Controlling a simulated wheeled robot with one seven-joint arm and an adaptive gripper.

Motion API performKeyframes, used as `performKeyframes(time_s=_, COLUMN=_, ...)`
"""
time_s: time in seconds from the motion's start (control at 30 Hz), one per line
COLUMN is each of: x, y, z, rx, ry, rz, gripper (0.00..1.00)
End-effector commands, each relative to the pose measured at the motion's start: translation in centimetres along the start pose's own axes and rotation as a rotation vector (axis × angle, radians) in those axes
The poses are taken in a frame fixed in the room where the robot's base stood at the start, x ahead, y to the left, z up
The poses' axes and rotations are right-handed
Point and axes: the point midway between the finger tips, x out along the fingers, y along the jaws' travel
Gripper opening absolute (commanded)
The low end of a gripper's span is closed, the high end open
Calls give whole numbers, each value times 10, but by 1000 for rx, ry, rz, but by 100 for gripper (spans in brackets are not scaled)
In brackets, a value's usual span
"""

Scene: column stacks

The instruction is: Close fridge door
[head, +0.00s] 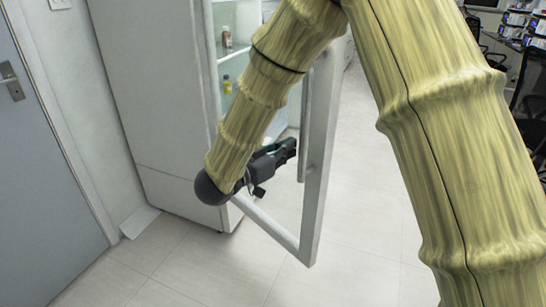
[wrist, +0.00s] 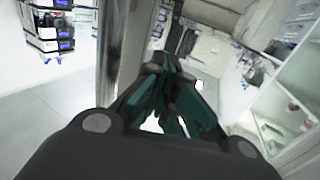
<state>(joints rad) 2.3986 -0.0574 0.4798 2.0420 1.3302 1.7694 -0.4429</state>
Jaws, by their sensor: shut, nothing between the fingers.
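The fridge (head: 150,90) is a tall white cabinet left of centre in the head view. Its door (head: 316,165) has a pale frame with a clear pane and stands open, swung out toward me. A long vertical handle (head: 306,130) runs along the door's free side; a grey vertical bar (wrist: 108,50) also shows close to my gripper in the wrist view. My gripper (head: 290,148) is shut and empty, near the door frame and handle. I cannot tell whether it touches the door. My arm hides part of the fridge opening.
Fridge shelves hold a can (head: 227,39) and a yellow bottle (head: 227,84). A grey room door (head: 40,150) is at the left. Dark chairs (head: 535,95) and stocked shelves stand at the far right. The tiled floor (head: 360,230) right of the fridge door is clear.

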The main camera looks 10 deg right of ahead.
Motion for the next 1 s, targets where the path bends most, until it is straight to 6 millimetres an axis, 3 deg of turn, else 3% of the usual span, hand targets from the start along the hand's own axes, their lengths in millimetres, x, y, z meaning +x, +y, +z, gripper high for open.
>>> performKeyframes(time_s=0.3, x=29, y=0, z=0, rx=1, ry=0, rz=-1, gripper=0)
performKeyframes(time_s=0.77, x=31, y=-2, z=0, rx=0, ry=0, rz=-4, gripper=0)
performKeyframes(time_s=1.0, x=45, y=-6, z=-2, rx=0, ry=0, rz=-52, gripper=0)
